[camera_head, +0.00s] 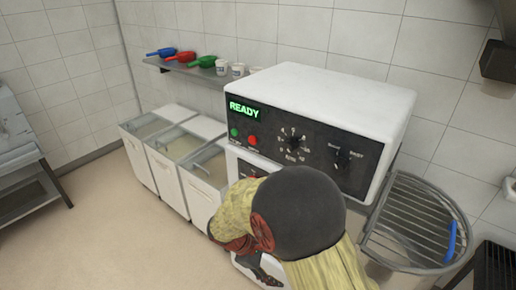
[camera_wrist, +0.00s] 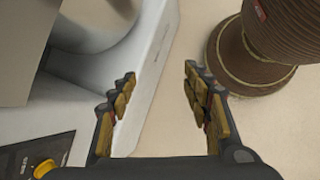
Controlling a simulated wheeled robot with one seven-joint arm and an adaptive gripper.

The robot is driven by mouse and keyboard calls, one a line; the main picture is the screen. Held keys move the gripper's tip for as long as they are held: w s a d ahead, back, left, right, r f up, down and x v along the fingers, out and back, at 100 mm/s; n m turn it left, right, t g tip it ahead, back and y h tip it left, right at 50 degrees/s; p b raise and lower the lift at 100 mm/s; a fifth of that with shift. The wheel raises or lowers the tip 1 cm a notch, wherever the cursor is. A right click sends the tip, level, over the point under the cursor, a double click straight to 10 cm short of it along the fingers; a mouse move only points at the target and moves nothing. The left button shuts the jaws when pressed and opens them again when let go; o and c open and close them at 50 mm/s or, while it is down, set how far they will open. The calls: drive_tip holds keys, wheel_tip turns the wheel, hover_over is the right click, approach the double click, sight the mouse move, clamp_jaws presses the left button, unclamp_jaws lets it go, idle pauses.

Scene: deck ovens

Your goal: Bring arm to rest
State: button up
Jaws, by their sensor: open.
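My gripper (camera_wrist: 158,88) is open in the wrist view, with nothing between its padded fingers. Pale floor and the edge of a white casing show beyond the gap. In the head view my arm is bent in front of the white machine (camera_head: 330,97), which has a lit READY display (camera_head: 244,110). The arm hides the lower front of the machine and most of my gripper.
White bins (camera_head: 168,165) stand left of the machine. A shelf (camera_head: 185,70) above holds blue, red and green scoops and white cups. A wire guard (camera_head: 410,215) is at the right, with a blue object (camera_head: 451,241) on it. Open floor (camera_head: 100,225) lies at left.

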drive_tip(key=s+d+r+m+t+y, duration=0.2)
drive_tip(key=s+d+r+m, duration=0.2)
drive_tip(key=r, duration=0.5)
drive_tip(key=s+d+r+m+t+y, duration=0.1)
drive_tip(key=s+d+r+m+y, duration=0.1)
drive_tip(key=s+d+r+m, duration=0.2)
drive_tip(key=s+d+r+m+t+y, duration=0.2)
drive_tip(key=s+d+r+m, duration=0.3)
drive_tip(key=s+r, duration=0.4)
wheel_tip(320, 180, up, 6)
drive_tip(key=shift+f+m+t+y, duration=0.2)
drive_tip(key=shift+m+t+y, duration=0.1)
drive_tip(key=shift+m+y, duration=0.25)
drive_tip(key=shift+s, duration=0.1)
drive_tip(key=shift+c, duration=1)
